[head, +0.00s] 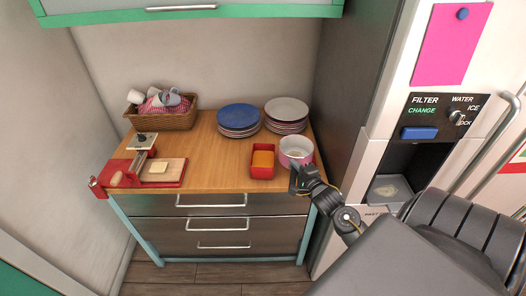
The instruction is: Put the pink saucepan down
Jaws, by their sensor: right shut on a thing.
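The pink saucepan (297,151), pale inside with a pink outer side, is at the front right corner of the wooden counter (210,160). It looks upright. My right gripper (297,172) reaches in from the lower right and is shut on the saucepan at its near side. The gripper hides part of the pan's near side and its handle. I cannot tell whether the pan's base touches the counter. My left gripper is not in view.
A red container (262,162) with orange contents stands just left of the pan. Stacked plates, blue-topped (238,117) and pale-topped (287,109), stand behind. A mug basket (160,110) and red slicer board (158,171) are left. The fridge (376,170) is right. The counter's middle is clear.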

